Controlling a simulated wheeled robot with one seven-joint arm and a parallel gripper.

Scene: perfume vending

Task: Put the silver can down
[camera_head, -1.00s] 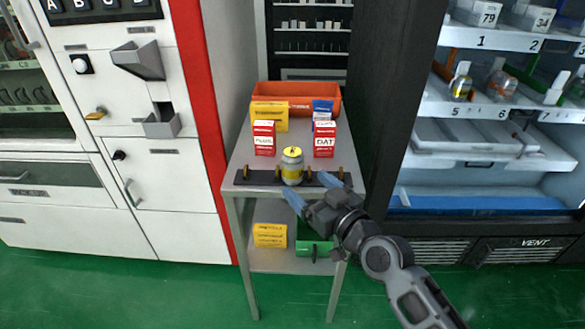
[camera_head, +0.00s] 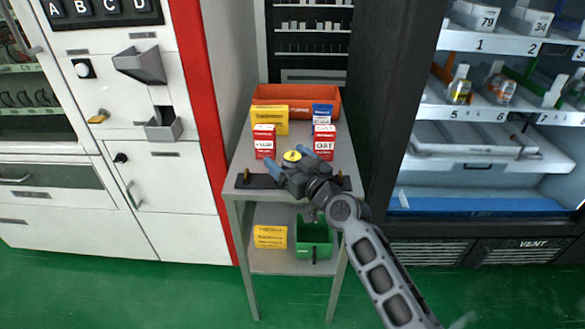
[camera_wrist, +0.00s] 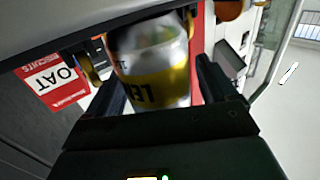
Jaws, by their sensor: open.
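The silver can (camera_head: 292,156) has a yellow top and a yellow band. It stands upright at the front of the small grey shelf stand (camera_head: 236,166). In the head view my gripper (camera_head: 283,168) is in front of it and hides most of its body. In the wrist view the can (camera_wrist: 150,60) sits between the two blue-grey fingers, with its number band facing me. My gripper (camera_wrist: 160,95) is open around the can. Whether the fingers touch it cannot be told.
Red and white boxes, left (camera_head: 264,141) and right (camera_head: 324,142), stand just behind the can. A yellow box (camera_head: 270,118), a blue box (camera_head: 322,109) and an orange bin (camera_head: 297,95) are farther back. A dark strip (camera_head: 258,181) with brass pegs lies along the front edge.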

